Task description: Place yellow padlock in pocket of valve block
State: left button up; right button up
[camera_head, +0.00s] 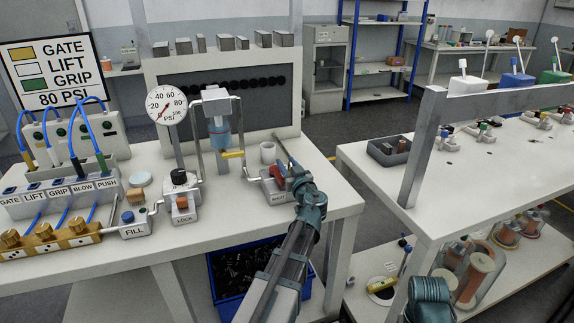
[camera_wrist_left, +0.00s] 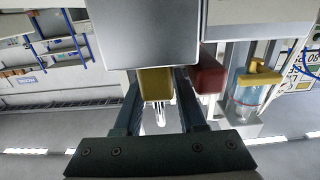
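The yellow padlock (camera_wrist_left: 155,83) is between the fingertips of my left gripper (camera_wrist_left: 158,90) in the left wrist view, its body touching both dark fingers and its pale shackle showing between them. My left gripper (camera_head: 294,175) is at the valve block (camera_head: 272,194) near the right front corner of the bench in the head view. A grey block face (camera_wrist_left: 145,35), seemingly the valve block, fills the top of the wrist view and hides part of the padlock. I cannot tell whether the padlock is inside a pocket. My right gripper's fingers are not seen.
A red piece (camera_head: 277,172) stands on the valve block, close beside the gripper; a red block (camera_wrist_left: 208,78) is beside the padlock. A white cup (camera_head: 267,152) and filter unit (camera_head: 220,130) stand nearby. A blue bin (camera_head: 222,303) is under the bench.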

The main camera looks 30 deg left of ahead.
pick_arm(q)
jog(key=shift+r, duration=0.1)
jog(key=shift+s+d, duration=0.15)
jog(key=v, duration=1.1)
jog(key=shift+s+d, duration=0.2)
jog(key=s+d+f+m+g+h, duration=0.3)
jog(key=s+d+f+g+h, duration=0.15)
jog(key=d+f, duration=0.3)
jog(key=s+d+f+m+g+h, duration=0.3)
jog(key=s+d+f, duration=0.25)
jog(key=f, duration=0.35)
jog(key=s+d+f+m+g+h, duration=0.2)
jog(key=s+d+m, duration=0.2)
jog(key=d, duration=0.3)
jog(key=s+d+f+m+g+h, duration=0.2)
jog(key=s+d, duration=0.3)
jog(key=d, duration=0.3)
jog(key=shift+s+f+m+h, duration=0.35)
jog(key=shift+f+m+h, duration=0.25)
jog(key=shift+m, duration=0.3)
